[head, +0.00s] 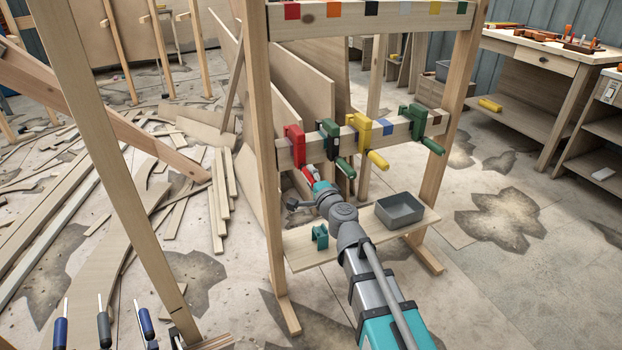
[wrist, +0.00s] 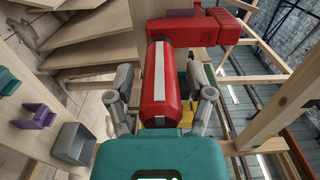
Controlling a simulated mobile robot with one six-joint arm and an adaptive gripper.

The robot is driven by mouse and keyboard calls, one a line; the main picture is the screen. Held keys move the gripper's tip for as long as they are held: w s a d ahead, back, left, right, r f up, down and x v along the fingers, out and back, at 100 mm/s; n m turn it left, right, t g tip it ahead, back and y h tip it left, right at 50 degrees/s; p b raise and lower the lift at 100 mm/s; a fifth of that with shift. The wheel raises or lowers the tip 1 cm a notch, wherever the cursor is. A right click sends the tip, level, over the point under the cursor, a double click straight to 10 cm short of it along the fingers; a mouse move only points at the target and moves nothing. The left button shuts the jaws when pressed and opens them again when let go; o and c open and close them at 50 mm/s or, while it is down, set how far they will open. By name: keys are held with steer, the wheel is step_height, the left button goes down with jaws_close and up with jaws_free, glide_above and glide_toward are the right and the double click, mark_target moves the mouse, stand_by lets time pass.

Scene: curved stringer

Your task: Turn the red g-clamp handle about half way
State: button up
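The red g-clamp (head: 294,147) hangs at the left end of the rack's middle rail, with its handle (head: 308,177) pointing down toward me. In the wrist view the handle (wrist: 168,85) is a thick red barrel with a white stripe along its upper side, and the red clamp body (wrist: 221,28) is beyond it. My gripper (wrist: 165,90) has one grey finger on each side of the handle. The fingers look apart from it, with small gaps. In the head view my arm partly hides the gripper (head: 314,187).
Dark green (head: 328,138), yellow (head: 362,131) and green (head: 415,118) clamps hang to the right on the same rail. Below, the shelf holds a grey bin (head: 400,210) and a teal piece (head: 320,236). Rack posts stand either side. Wood scraps (head: 190,135) litter the left floor.

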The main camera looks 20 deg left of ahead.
steer(key=shift+s, duration=0.1)
stand_by(0.3)
steer(key=v, duration=0.7)
steer(key=shift+d, duration=0.15)
steer(key=shift+s, duration=0.1)
stand_by(0.4)
